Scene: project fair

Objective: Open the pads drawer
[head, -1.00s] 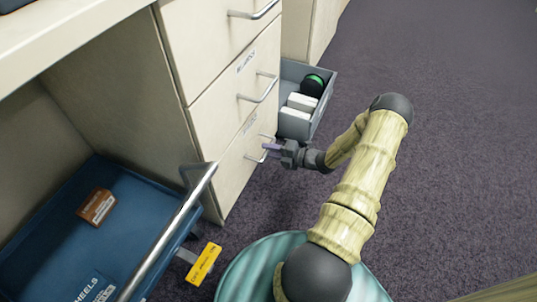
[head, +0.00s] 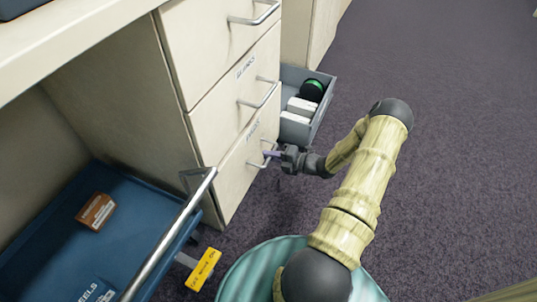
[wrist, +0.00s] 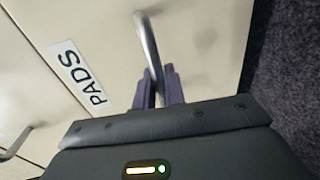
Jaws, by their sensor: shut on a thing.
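The pads drawer (head: 237,172) is the lowest front of the cream cabinet, and its PADS label (wrist: 82,73) reads clearly in the wrist view. Its metal bar handle (wrist: 149,45) runs between the fingers of my gripper (wrist: 158,86). My gripper also shows in the head view (head: 272,154), at the handle on the drawer's right side. It is shut on the handle, with purple fingertips on both sides of the bar. The drawer front looks level with the fronts above it; any small gap is hard to tell.
Two more drawers with bar handles (head: 258,95) sit above. Behind them, a grey open drawer (head: 322,112) with white boxes and a black-green round thing juts out. A blue cart tray (head: 50,235) with a brown box (head: 96,211) is at lower left. Carpet to the right is clear.

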